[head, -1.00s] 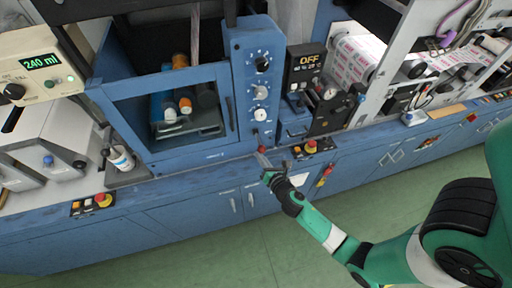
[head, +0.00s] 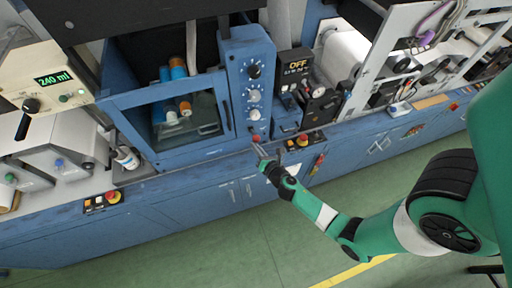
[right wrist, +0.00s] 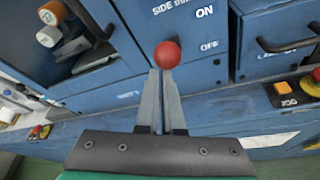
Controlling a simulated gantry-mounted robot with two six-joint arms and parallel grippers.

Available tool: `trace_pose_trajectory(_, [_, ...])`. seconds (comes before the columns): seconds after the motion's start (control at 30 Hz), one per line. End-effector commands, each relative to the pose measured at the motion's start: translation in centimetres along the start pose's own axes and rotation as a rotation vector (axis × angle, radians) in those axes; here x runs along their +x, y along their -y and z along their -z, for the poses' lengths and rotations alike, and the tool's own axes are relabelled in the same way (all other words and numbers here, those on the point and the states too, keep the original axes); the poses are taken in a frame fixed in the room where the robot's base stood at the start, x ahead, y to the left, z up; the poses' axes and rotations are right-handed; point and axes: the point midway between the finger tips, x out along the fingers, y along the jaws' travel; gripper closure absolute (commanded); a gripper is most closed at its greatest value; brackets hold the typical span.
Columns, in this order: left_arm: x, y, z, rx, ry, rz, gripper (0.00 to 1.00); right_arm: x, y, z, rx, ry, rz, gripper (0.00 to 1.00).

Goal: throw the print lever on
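The print lever shows as a red ball knob (right wrist: 167,54) on the blue panel in the right wrist view, level with the OFF lettering and below the ON lettering. It also shows in the head view (head: 256,138), low on the control column. My right gripper (right wrist: 162,74) has its two fingers nearly together, with only a narrow gap, and looks empty. Its tips are just below the ball; I cannot tell if they touch it. The lever's stem is hidden. In the head view the right gripper (head: 262,153) reaches up from the lower right. My left gripper is not in view.
A blue control column (head: 250,80) with knobs stands beside the windowed cabinet (head: 180,115). A black handle (right wrist: 285,42) juts from the panel on the right. The green floor (head: 200,255) in front is clear.

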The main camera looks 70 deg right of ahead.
Motion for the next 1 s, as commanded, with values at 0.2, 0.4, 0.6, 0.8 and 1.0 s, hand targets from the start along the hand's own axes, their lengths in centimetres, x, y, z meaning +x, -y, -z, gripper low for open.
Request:
trace_pose_trajectory(0.2, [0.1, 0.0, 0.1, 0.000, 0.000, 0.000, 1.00, 0.2, -0.5, -0.9, 0.000, 0.016, -0.007, 1.00])
trace_pose_trajectory(0.4, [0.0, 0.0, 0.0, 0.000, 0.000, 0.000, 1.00, 0.2, -0.4, -0.8, -0.001, 0.017, -0.007, 1.00])
trace_pose_trajectory(0.6, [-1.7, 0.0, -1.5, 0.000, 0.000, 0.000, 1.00, 0.5, 0.1, 1.6, 0.000, 0.012, -0.007, 1.00])
trace_pose_trajectory(0.8, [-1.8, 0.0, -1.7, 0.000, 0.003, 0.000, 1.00, -1.7, -0.2, 2.5, 0.001, 0.003, -0.001, 1.00])
trace_pose_trajectory(1.0, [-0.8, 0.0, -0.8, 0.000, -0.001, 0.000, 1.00, -6.1, -0.8, 1.3, 0.001, 0.001, -0.001, 1.00])
